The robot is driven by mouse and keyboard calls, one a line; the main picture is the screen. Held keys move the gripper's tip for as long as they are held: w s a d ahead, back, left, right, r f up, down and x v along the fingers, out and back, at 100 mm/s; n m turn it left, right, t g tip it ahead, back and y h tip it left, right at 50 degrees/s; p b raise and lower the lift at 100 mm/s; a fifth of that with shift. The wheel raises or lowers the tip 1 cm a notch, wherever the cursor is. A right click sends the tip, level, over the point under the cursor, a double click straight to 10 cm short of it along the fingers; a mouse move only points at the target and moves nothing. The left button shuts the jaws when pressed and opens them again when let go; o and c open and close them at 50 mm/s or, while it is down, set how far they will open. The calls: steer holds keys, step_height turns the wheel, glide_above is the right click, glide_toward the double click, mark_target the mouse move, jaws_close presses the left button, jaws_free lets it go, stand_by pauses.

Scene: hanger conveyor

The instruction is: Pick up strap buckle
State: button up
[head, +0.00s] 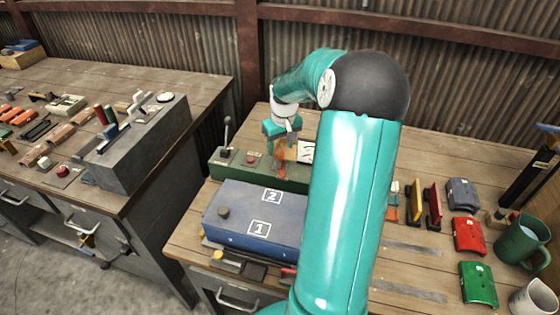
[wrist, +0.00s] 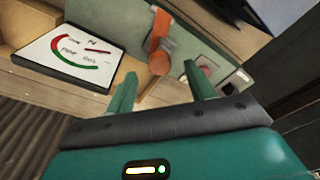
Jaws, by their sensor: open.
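My gripper (head: 283,141) is above the green control box on the workbench, at the end of my teal arm. In the wrist view its two fingers (wrist: 160,88) are apart, with nothing held between them. An orange strap-like piece (wrist: 161,32) with a rounded end stands beyond the fingertips, roughly in line with the gap between them. It looks like the strap buckle, but I cannot make out a buckle clearly. It also shows in the head view as an orange-brown strip (head: 280,162) just below the gripper. My arm hides part of the bench.
The green control box (head: 228,169) has a lever and red button. A white gauge card (wrist: 68,51) stands beside the orange piece. A blue case (head: 232,222) marked 1 and 2 lies in front. Red (head: 468,236) and green (head: 478,284) pieces and a mug (head: 522,245) stand right.

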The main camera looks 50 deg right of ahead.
mark_target(280, 153)
steer(key=f, duration=0.4)
steer(key=shift+w+f, duration=0.3)
steer(key=shift+f, duration=0.1)
steer(key=c, duration=1)
steer(key=shift+r, duration=0.2)
